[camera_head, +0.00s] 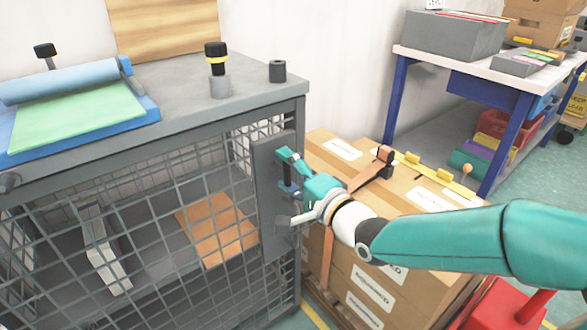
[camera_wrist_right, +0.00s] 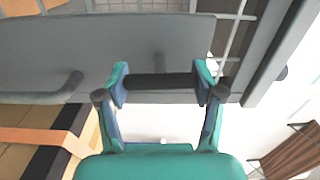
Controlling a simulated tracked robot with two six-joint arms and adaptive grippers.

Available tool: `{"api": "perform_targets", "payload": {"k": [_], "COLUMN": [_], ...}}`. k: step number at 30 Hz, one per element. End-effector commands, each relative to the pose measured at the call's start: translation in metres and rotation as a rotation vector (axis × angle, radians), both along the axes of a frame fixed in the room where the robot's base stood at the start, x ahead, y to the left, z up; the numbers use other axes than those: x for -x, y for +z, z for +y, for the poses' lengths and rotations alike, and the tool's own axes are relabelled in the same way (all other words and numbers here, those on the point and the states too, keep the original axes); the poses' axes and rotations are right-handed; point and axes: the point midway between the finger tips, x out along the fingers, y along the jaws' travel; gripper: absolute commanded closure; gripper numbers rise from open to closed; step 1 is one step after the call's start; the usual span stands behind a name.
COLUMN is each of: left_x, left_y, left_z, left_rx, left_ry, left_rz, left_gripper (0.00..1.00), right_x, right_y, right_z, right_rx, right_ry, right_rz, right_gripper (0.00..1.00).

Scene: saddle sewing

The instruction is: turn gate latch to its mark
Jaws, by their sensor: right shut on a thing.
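The mesh cage gate (camera_head: 150,230) has a tall grey latch plate (camera_head: 270,165) at its right edge. My right gripper (camera_head: 287,172) is at the front of this plate, reaching in from the right. In the right wrist view, my right gripper (camera_wrist_right: 160,78) has its two teal fingertips closed on the ends of a dark horizontal bar, the gate latch (camera_wrist_right: 160,81), in front of the grey plate. In the head view the fingers hide most of the latch. I cannot make out its mark. My left gripper is out of view.
Strapped cardboard boxes (camera_head: 375,290) stand close behind and right of the gate, under my right forearm. The cage top (camera_head: 180,85) carries a blue tray (camera_head: 152,108), a black-and-yellow tool and a dark cylinder (camera_head: 277,71). A blue-legged workbench (camera_head: 400,58) stands at the back right.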

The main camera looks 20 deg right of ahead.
Motion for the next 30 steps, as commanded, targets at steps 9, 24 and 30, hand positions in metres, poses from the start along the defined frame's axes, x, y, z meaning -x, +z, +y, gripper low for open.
{"api": "perform_targets", "payload": {"k": [9, 24, 30], "left_x": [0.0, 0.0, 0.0], "left_y": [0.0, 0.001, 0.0], "left_z": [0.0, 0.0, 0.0], "left_rx": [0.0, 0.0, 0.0], "left_ry": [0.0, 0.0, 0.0], "left_rz": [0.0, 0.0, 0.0], "left_gripper": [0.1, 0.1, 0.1], "right_x": [-0.001, 0.019, 0.055], "right_y": [0.0, 0.0, 0.0], "right_z": [-0.002, -0.009, -0.023], "right_rx": [-0.001, 0.001, 0.001], "right_ry": [-0.006, -0.004, -0.007], "right_rz": [0.001, 0.0, -0.001], "right_gripper": [0.06, 0.06, 0.06]}}
